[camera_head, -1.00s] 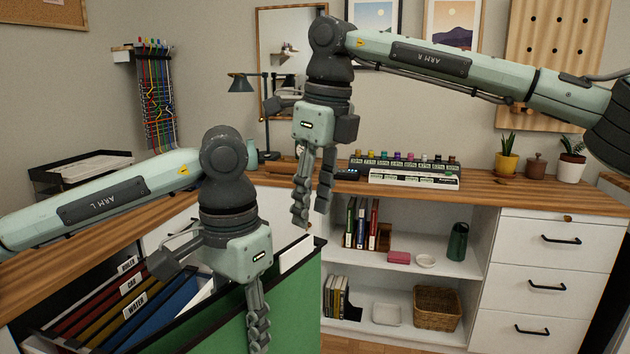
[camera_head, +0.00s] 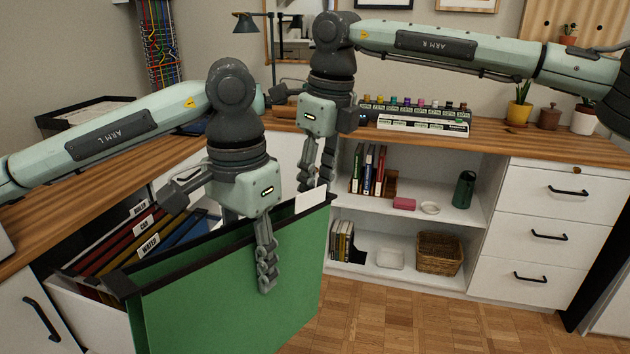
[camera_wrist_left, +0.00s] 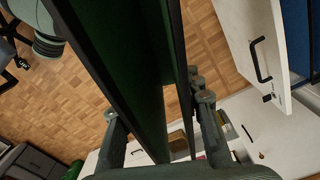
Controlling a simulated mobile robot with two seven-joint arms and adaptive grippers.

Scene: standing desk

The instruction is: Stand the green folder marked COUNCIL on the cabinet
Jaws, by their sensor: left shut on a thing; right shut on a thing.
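The green folder (camera_head: 230,285) hangs upright in front of the open file drawer; its lower edge is out of frame. Its white tab (camera_head: 311,199) is too small to read. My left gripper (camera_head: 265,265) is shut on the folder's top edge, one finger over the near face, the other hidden. My right gripper (camera_head: 316,182) is shut at the folder's far end by the tab, its fingertips partly hidden. In the left wrist view the folder (camera_wrist_left: 150,75) runs between the fingers, with floor beneath. The white cabinet (camera_head: 520,240) stands at the right under a wooden top.
The open drawer (camera_head: 85,300) holds several folders, with tabs BOILER, CAR and WATER. The white shelves (camera_head: 450,210) hold books, a green flask (camera_head: 464,190) and a basket (camera_head: 438,252). Bottles and a white rack (camera_head: 425,122) stand on the top. The floor (camera_head: 430,315) is clear.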

